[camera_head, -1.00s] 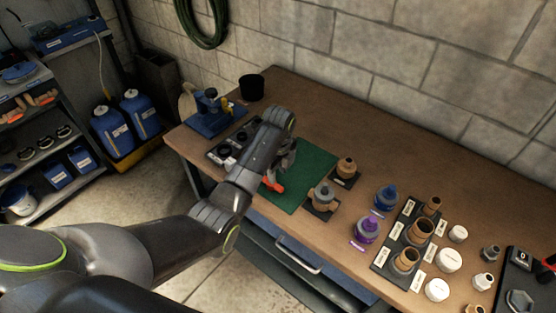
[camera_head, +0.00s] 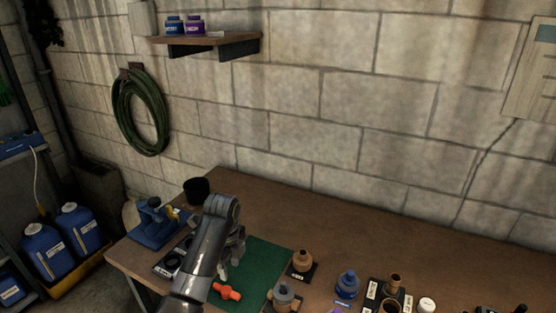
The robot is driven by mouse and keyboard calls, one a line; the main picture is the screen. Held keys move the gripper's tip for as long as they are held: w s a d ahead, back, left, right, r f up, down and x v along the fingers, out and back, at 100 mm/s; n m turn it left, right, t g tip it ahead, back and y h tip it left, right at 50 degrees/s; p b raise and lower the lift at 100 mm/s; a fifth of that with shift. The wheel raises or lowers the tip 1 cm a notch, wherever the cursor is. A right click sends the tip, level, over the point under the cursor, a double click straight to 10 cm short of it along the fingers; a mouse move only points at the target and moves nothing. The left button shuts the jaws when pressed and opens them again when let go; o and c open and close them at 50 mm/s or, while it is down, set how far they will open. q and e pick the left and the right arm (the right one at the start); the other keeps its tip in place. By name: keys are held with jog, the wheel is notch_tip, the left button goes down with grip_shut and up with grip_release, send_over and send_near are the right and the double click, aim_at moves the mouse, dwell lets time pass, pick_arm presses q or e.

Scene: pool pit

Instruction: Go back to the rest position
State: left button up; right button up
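My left arm comes in from the bottom left, and its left gripper (camera_head: 232,256) is over the left edge of the green mat (camera_head: 262,262) on the workbench. The fingers are partly hidden behind the wrist, so I cannot see whether they are open or shut. An orange-red valve handle (camera_head: 227,292) lies on the mat just below the gripper and looks apart from it. My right gripper is not in view.
A blue vise (camera_head: 158,222) and black cup (camera_head: 196,191) stand left of the arm. Brass fittings (camera_head: 302,261) and a blue-capped bottle (camera_head: 347,285) are to the right. A wall shelf (camera_head: 210,42) holds two small bottles. The bench's back right is clear.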

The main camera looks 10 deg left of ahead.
pick_arm(q)
jog(key=s+a+f+n+t, duration=0.1)
jog(key=s+a+f+n, duration=0.4)
jog(key=s, duration=0.4)
jog(key=s+a+f+n+t, duration=0.1)
jog(key=s+a+f+n, duration=0.2)
jog(key=s+f+n, duration=0.35)
jog(key=s+a+r+n+t+y, duration=0.1)
jog(key=s+a+r+n, duration=0.3)
jog(key=s, duration=0.6)
jog(key=s+r+n+t+y, duration=0.1)
jog(key=s+r+n, duration=0.1)
jog(key=s+n, duration=0.7)
notch_tip(320, 180, down, 29)
jog(key=s+a+m+g+b, duration=0.1)
jog(key=s+m+g+b, duration=0.1)
jog(key=b, duration=0.2)
jog(key=s+d+f+h+b, duration=0.1)
jog(key=s+f+b, duration=0.1)
jog(key=s+f, duration=1.2)
notch_tip(320, 180, down, 4)
jog(key=shift+s+r+g, duration=0.1)
jog(key=shift+s+g, duration=0.3)
